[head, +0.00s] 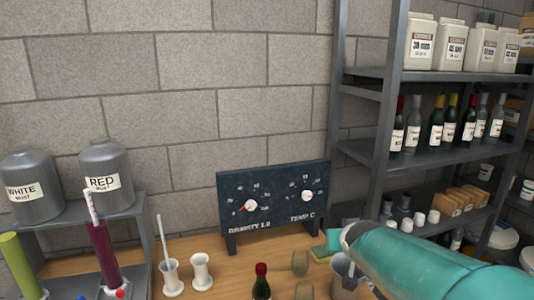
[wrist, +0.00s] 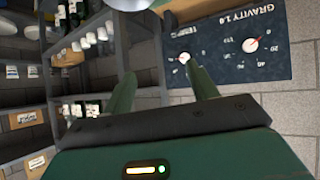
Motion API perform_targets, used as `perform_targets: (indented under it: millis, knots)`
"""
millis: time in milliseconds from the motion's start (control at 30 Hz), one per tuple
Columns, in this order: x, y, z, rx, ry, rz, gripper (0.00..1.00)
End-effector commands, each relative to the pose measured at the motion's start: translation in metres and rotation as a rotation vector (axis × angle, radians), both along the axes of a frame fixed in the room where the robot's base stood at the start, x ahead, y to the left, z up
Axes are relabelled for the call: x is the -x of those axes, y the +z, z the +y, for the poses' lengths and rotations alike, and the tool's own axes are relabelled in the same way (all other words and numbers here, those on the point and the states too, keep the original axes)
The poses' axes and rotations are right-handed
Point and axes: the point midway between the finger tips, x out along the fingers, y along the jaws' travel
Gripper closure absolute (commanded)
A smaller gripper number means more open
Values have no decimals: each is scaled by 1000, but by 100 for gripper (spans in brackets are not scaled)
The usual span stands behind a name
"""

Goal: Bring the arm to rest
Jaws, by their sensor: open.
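My gripper (wrist: 160,76) shows in the wrist view with its two green fingers spread apart. Nothing is held between them; shelving and grey wall show behind the gap. In the head view my teal arm reaches in from the lower right, in front of the shelf's foot and over the right end of the bench. I cannot make out the fingers there.
The wooden bench (head: 190,247) carries a gauge panel (head: 273,202), a red-capped bottle (head: 261,283), a white mortar-like cup (head: 201,273), and a grey cup (head: 345,272) close beside my arm. A metal shelf (head: 391,80) with bottles stands right. Wall space above the panel is clear.

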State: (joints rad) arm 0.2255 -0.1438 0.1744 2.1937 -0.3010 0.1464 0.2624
Motion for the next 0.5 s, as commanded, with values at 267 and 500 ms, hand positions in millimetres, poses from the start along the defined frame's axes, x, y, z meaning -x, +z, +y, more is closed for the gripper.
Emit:
perform_targets:
  millis: [267, 500]
  knots:
    - [130, 4, 11, -4, -33, 217, 42]
    - [229, -13, 28, -69, 18, 397, 42]
